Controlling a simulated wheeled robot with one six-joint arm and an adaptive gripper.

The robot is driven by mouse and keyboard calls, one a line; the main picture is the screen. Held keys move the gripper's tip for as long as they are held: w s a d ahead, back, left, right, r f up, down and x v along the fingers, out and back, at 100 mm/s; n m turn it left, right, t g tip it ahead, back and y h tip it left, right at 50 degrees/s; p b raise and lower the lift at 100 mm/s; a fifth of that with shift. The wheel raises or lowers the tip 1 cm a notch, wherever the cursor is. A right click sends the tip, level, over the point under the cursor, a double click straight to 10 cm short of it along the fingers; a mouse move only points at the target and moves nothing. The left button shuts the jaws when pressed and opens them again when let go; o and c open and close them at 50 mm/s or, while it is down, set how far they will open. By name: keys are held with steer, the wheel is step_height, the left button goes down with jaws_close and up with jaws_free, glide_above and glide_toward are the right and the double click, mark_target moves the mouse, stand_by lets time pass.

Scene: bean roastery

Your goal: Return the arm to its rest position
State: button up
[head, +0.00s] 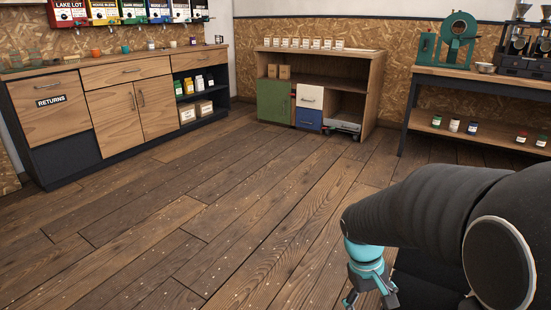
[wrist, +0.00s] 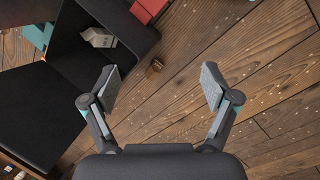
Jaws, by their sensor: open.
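My arm (head: 405,205) reaches in from the right side of the head view, dark-sleeved and bent downward at its end. My gripper (head: 370,298) hangs at the bottom of that view, teal and grey, pointing down above the plank floor. In the wrist view my gripper (wrist: 162,84) has its two grey finger pads wide apart, with nothing between them but floor further off. The gripper's lowest part is cut off by the head view's bottom edge.
A wooden counter (head: 130,75) with a RETURNS label stands at left. A low cabinet (head: 365,85) stands at the back, a dark-legged bench (head: 480,75) at right. The middle floor (head: 200,220) is clear. A small brown object (wrist: 154,67) shows beyond the fingers.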

steer(key=s+a+r+t+y, duration=0.1)
steer(key=s+r+t, duration=0.1)
steer(key=r, duration=0.3)
steer(key=s+a+r+m+t, duration=0.1)
steer(key=s+a+r+t, duration=0.1)
steer(key=s+r, duration=0.2)
steer(key=s+a+r+m+t+y+p, duration=0.1)
steer(key=s+a+r+t, duration=0.1)
steer(key=r, duration=0.4)
steer(key=shift+s+a+t+y, duration=0.25)
steer(key=shift+s+t, duration=0.35)
steer(key=shift+s, duration=0.5)
